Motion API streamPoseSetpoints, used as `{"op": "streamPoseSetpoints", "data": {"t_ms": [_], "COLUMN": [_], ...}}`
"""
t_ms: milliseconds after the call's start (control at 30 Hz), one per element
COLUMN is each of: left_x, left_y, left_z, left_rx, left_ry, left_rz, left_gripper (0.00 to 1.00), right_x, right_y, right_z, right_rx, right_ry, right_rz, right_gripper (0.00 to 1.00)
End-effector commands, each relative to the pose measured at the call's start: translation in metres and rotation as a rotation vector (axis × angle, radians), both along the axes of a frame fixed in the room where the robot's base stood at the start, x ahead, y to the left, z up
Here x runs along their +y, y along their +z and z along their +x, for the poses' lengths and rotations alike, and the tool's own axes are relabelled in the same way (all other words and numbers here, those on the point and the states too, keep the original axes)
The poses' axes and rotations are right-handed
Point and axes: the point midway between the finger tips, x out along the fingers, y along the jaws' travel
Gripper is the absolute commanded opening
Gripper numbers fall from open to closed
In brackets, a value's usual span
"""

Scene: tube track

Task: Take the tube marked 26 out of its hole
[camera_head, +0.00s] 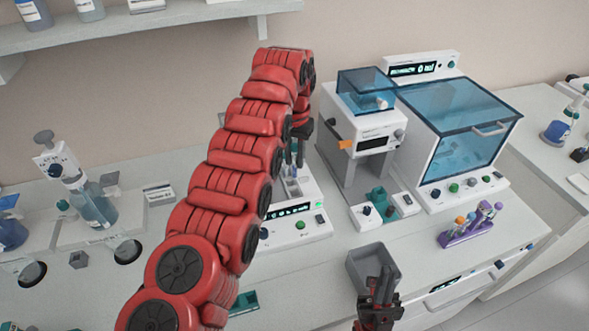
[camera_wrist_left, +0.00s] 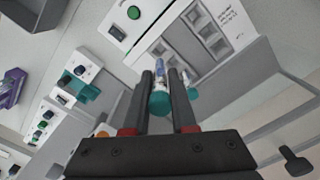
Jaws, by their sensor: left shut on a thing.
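My left gripper (camera_wrist_left: 162,82) is shut on a tube with a teal cap (camera_wrist_left: 159,104) in the left wrist view. Its clear body shows between the two fingers, and its number cannot be read. A second teal-capped tube (camera_wrist_left: 190,86) is just right of the fingers. The white block with square holes (camera_wrist_left: 207,32) lies beyond them. I cannot tell whether the held tube's lower end is in a hole. In the head view my left gripper (camera_head: 293,152) is partly hidden by my red arm, above the white device (camera_head: 316,226). My right gripper (camera_head: 378,292) is low by a grey bin.
The grey bin (camera_head: 368,258) stands on the bench front. A purple rack (camera_head: 468,232) with several tubes is to the right. A white machine with a blue lid (camera_head: 455,120) and a smaller one (camera_head: 367,130) stand behind. Bottles (camera_head: 92,205) are on the left.

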Motion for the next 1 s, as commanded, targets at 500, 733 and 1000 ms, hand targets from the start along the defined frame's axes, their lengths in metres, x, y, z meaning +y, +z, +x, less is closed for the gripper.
{"op": "streamPoseSetpoints", "data": {"t_ms": [500, 733, 1000], "left_x": [0.001, 0.001, 0.001], "left_y": [0.015, 0.06, 0.064], "left_z": [0.0, 0.0, 0.0], "left_rx": [0.0, 0.001, 0.0], "left_ry": [0.001, 0.002, 0.001], "left_rz": [0.001, 0.001, 0.001], "left_gripper": [0.0, 0.0, 0.0], "right_x": [0.0, 0.0, 0.0], "right_y": [0.011, 0.056, 0.06], "right_z": [0.0, 0.0, 0.0], "right_rx": [0.0, 0.0, 0.0], "right_ry": [0.0, 0.0, 0.0], "right_rz": [0.0, 0.0, 0.0], "right_gripper": [0.0, 0.0, 0.0]}}
